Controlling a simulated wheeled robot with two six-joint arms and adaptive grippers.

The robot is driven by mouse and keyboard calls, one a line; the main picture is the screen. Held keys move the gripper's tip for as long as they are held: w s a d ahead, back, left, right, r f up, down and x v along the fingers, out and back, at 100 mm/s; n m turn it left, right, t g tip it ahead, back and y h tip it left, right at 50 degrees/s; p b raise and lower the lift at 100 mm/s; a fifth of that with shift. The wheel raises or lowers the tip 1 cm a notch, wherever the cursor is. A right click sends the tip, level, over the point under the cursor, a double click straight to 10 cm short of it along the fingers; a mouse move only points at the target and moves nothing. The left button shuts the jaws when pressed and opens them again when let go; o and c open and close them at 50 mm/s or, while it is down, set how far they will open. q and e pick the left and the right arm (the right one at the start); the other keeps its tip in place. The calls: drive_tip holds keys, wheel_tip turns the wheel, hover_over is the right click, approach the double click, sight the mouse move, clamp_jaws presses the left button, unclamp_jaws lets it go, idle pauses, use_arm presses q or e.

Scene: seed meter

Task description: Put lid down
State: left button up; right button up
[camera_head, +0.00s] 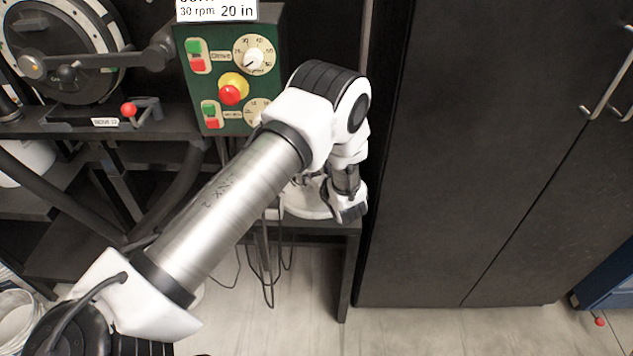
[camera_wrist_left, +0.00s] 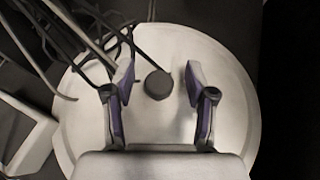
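The lid (camera_wrist_left: 225,75) is a wide white disc with a small dark round knob (camera_wrist_left: 158,84) at its middle. In the head view the lid (camera_head: 303,205) shows partly, at the right end of a dark stand, with much of it hidden by my left arm. My left gripper (camera_head: 346,210) is over the lid's right part. In the left wrist view the gripper (camera_wrist_left: 160,80) has its fingers apart, one on each side of the knob, with clear gaps to both. My right gripper is not in view.
A green control panel (camera_head: 225,115) with buttons and dials stands behind my left arm. Dark cables (camera_wrist_left: 90,35) reach over the lid's upper left edge. A tall dark cabinet (camera_head: 480,150) stands close on the right. Bare floor (camera_head: 310,335) shows below.

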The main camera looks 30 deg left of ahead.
use_arm(q)
clamp_jaws()
drive_tip(key=shift+r, duration=0.15)
